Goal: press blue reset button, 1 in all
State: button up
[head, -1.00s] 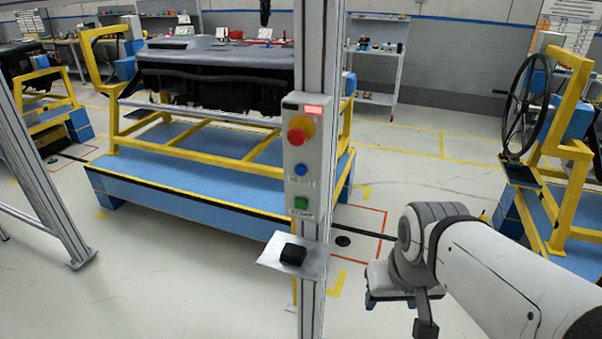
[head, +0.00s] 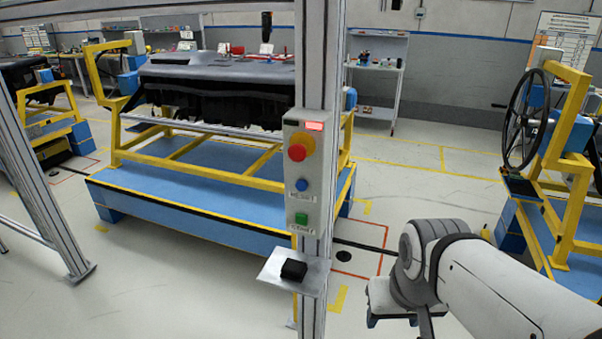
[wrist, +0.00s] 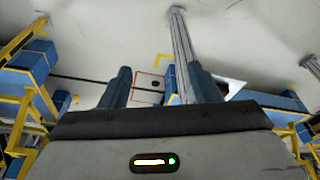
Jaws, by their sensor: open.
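The blue reset button (head: 302,185) sits on the grey control box (head: 314,165) on the metal post, below a red emergency button (head: 297,152) and above a green button (head: 301,218). A label shows under the blue button. In the head view my arm is at the lower right, and the gripper's fingers are mostly hidden or out of frame. In the wrist view my gripper (wrist: 158,88) shows two blue fingers held apart with nothing between them. The post (wrist: 184,50) shows beyond the right finger. My gripper is right of the box and apart from it. The button is not visible in the wrist view.
A small metal shelf (head: 272,272) with a black block (head: 293,270) juts from the post below the box. Behind stands a yellow-framed blue platform (head: 180,210) with a dark dashboard (head: 215,85). A steering wheel stand (head: 560,150) is at right. Floor between is open.

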grip_shut()
dwell(0.4)
dwell(1.1)
